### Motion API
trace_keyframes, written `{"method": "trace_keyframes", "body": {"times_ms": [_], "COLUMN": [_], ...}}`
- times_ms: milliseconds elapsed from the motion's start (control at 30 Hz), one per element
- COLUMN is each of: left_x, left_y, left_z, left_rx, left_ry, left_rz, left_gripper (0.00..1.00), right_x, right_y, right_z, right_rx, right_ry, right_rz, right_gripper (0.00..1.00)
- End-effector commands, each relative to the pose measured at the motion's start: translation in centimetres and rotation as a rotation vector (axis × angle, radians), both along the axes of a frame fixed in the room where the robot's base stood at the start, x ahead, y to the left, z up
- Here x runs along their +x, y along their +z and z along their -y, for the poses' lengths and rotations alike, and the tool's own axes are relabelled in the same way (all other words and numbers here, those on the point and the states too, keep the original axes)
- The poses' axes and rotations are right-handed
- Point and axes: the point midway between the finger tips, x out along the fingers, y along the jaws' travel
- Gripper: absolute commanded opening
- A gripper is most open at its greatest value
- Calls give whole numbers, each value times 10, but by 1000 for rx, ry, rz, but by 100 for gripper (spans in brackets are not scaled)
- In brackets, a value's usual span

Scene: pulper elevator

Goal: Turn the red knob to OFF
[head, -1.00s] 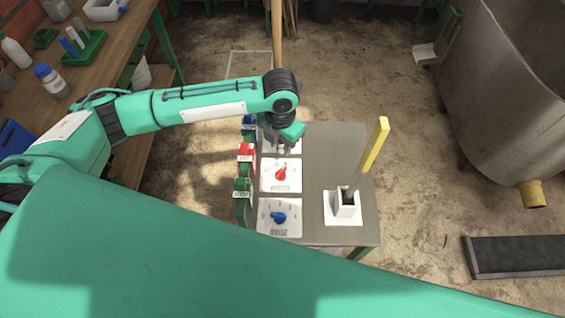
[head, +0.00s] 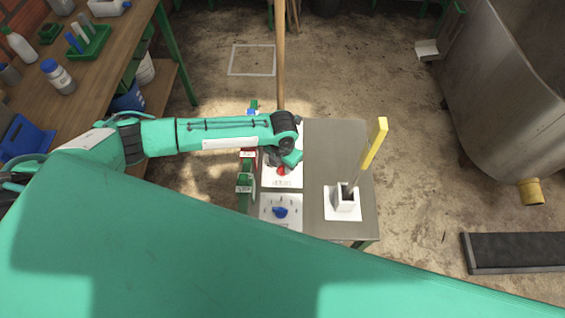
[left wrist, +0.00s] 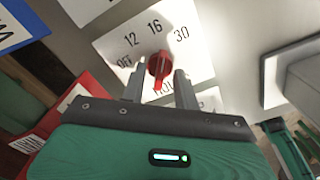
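The red knob (left wrist: 159,68) sits on a white dial plate (left wrist: 205,68) marked OFF, 12, 16 and 30 in the left wrist view. Its long ridge runs roughly up and down in that picture, its upper end toward 16. In the head view the red knob (head: 282,170) shows only in part under my left gripper (head: 274,160). My left gripper (left wrist: 160,72) is open, one finger on each side of the knob, with gaps visible. I cannot tell how deep the fingers reach. My right gripper is not in view.
A blue knob (head: 280,212) sits on a nearer plate. A yellow-handled lever (head: 375,145) stands upright on the right of the grey table (head: 320,150). Coloured tags, including a green one (head: 244,182), line the left edge. A wooden pole (head: 281,70) rises behind.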

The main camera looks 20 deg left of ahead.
Motion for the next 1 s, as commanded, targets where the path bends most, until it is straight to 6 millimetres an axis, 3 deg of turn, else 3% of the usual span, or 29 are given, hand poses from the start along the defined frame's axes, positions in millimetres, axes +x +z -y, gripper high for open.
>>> {"method": "trace_keyframes", "body": {"times_ms": [200, 367, 733, 1000], "left_x": [0, 0, 0, 0], "left_y": [0, 0, 1, 3], "left_z": [0, 0, 0, 0], "left_rx": [0, 0, 0, -1], "left_ry": [0, 0, 30, 177], "left_rz": [0, 0, 0, 0], "left_gripper": [31, 0, 0, 0], "right_x": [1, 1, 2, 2], "right_y": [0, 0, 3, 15], "right_z": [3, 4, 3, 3], "right_rx": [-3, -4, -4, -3], "right_ry": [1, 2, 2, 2], "right_rz": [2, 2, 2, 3], "right_gripper": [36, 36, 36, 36]}}
